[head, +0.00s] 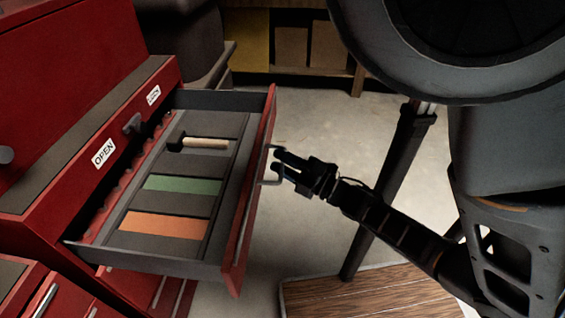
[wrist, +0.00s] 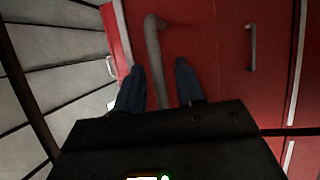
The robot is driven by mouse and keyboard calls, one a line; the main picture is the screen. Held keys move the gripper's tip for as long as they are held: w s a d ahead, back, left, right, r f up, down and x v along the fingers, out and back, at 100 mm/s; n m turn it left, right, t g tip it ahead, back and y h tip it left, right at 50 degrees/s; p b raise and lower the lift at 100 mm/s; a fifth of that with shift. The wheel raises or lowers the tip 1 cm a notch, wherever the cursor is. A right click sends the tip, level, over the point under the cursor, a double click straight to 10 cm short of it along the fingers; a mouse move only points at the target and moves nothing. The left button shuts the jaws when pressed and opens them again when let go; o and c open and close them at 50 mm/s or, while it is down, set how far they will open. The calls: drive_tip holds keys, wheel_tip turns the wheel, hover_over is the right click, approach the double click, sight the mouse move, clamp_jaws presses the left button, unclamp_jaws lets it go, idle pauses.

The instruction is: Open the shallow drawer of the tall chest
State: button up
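The red tall chest (head: 75,75) stands at the left of the head view. Its shallow drawer (head: 243,195) is pulled well out, so its inside shows. The drawer has a grey metal bar handle (head: 265,165) on its red front. My gripper (head: 279,165) is at this handle. In the wrist view, a grey handle (wrist: 153,45) runs down between the two blue fingers of my gripper (wrist: 160,75). The fingers stand apart with a gap beside the bar. Whether either finger touches it is hard to tell.
Inside the drawer lie a wooden-handled item (head: 205,143), a green panel (head: 183,185) and an orange panel (head: 165,225). A label reading OPEN (head: 104,153) is on the chest. A dark post (head: 390,190) and a wooden surface (head: 370,292) are at right. Grey floor is clear beyond the drawer.

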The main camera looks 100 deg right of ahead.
drive_tip(key=b+v, duration=0.1)
drive_tip(key=v, duration=0.6)
drive_tip(key=shift+s+a+b, duration=0.2)
drive_tip(key=shift+s+b, duration=0.1)
drive_tip(key=shift+f, duration=0.15)
